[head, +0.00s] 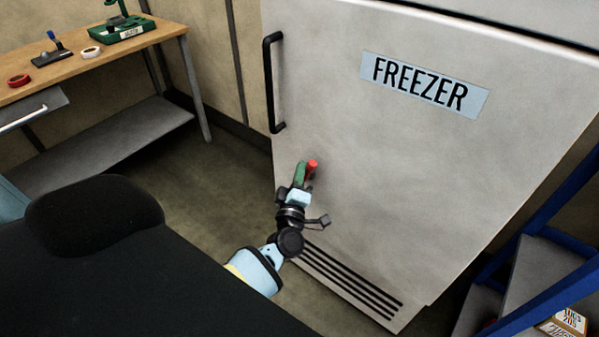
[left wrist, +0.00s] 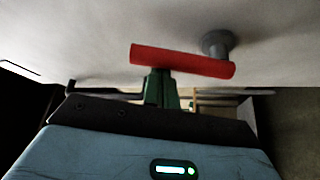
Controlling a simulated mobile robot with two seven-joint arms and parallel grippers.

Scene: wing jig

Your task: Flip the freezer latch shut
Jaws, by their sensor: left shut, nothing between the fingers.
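The white freezer door (head: 400,190) carries a FREEZER label and a black vertical handle (head: 270,85). The red latch (head: 312,167) is on the door below the handle, partly hidden by my gripper. In the left wrist view the latch is a red bar (left wrist: 180,60) lying nearly across the picture, with a grey pivot (left wrist: 217,44) near its right end. My left gripper (head: 299,173) is shut and empty, its green fingers just left of the latch. In the left wrist view the fingertips (left wrist: 160,85) meet the bar's lower edge; I cannot tell whether they touch. My right gripper is out of view.
A wooden workbench (head: 100,62) at the left holds a green tool (head: 121,29), tape rolls and a dark tool. A blue-framed shelf (head: 545,262) stands close to the freezer's right. A vent grille (head: 350,280) is low on the freezer. Open floor (head: 215,190) lies left of the freezer.

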